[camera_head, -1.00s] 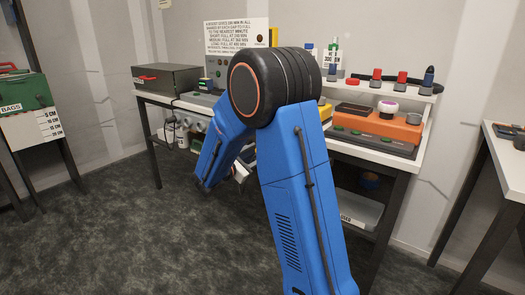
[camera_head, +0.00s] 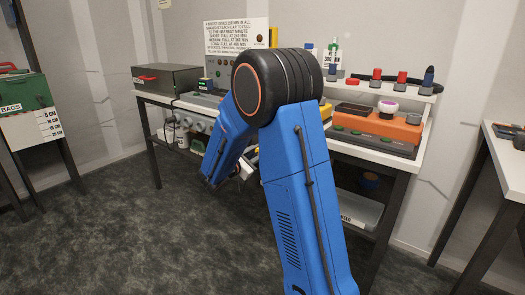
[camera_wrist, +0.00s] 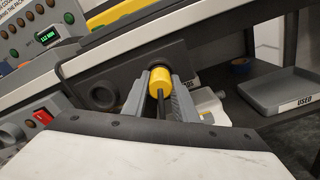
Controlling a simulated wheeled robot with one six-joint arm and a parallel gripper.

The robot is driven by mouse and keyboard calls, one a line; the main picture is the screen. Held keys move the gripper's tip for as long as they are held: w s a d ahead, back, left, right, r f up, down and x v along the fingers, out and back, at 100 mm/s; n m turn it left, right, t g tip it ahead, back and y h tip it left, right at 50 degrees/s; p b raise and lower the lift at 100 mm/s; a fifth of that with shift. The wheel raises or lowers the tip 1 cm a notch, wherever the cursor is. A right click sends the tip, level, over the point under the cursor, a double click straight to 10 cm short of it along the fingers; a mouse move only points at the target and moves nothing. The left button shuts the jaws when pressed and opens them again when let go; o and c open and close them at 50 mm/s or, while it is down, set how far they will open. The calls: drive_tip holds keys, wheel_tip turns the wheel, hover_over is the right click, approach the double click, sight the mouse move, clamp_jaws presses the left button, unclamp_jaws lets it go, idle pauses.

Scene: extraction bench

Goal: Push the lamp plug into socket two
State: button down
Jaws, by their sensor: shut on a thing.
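My gripper (camera_wrist: 160,90) is shut on a yellow plug (camera_wrist: 159,77) in the wrist view, one grey finger on each side of it. A black cable runs from the plug back toward me. The plug is in front of a dark socket panel (camera_wrist: 128,77) under the bench edge. A round grey socket (camera_wrist: 103,95) shows open on the panel to the left of the plug. The part of the panel behind the plug is hidden, so I cannot tell how deep the plug sits. My arm hides most of the gripper in the head view.
A red switch (camera_wrist: 42,117) and a lit green display (camera_wrist: 48,35) are at left. A grey tray marked USED (camera_wrist: 295,98) and a blue ring (camera_wrist: 241,66) lie on the lower shelf at right. The bench (camera_head: 350,152) carries an orange rack (camera_head: 372,122).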

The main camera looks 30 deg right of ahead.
drive_tip(key=shift+v, duration=2.65)
